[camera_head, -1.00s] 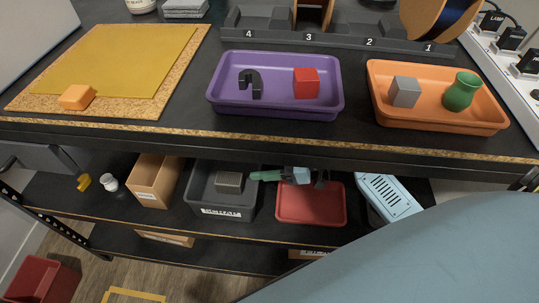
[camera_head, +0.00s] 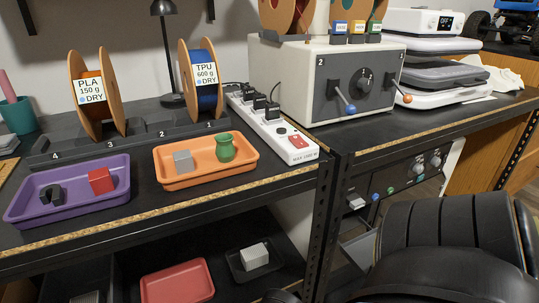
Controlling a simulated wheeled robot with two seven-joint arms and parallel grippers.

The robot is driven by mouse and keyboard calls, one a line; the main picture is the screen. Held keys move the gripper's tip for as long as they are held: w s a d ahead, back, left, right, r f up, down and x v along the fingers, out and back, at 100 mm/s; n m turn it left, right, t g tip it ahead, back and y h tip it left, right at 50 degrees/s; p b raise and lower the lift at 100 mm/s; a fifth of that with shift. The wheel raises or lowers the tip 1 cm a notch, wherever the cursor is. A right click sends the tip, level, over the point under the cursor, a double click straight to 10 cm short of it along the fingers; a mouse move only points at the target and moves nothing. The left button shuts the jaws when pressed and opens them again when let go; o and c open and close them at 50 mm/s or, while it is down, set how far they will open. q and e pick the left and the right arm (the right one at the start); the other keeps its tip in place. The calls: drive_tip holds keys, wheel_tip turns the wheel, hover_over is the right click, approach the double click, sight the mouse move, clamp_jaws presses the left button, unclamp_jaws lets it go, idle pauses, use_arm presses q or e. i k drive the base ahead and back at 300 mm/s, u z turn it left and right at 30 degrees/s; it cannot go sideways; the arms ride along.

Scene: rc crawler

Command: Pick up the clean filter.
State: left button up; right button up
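I cannot tell for certain which thing is the clean filter. A pale, off-white block (camera_head: 255,256) sits in a small black tray (camera_head: 236,272) on the lower shelf, below the bench top. A grey ridged block (camera_head: 85,297) shows only in part at the bottom left edge of the view, on the same lower level. Neither gripper can be made out in the head view.
The bench top holds a purple tray (camera_head: 20,217), an orange tray (camera_head: 168,181), a power strip (camera_head: 289,142) and a filament dryer (camera_head: 312,85). A red tray (camera_head: 178,284) lies on the lower shelf. A large dark ribbed shape covers the lower right.

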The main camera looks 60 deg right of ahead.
sight(255, 257)
drive_tip(key=i, duration=0.4)
drive_tip(key=z, duration=1.95)
drive_tip(key=k, duration=0.5)
drive_tip(key=u, duration=1)
drive_tip(key=i, duration=0.35)
drive_tip(key=z, duration=0.2)
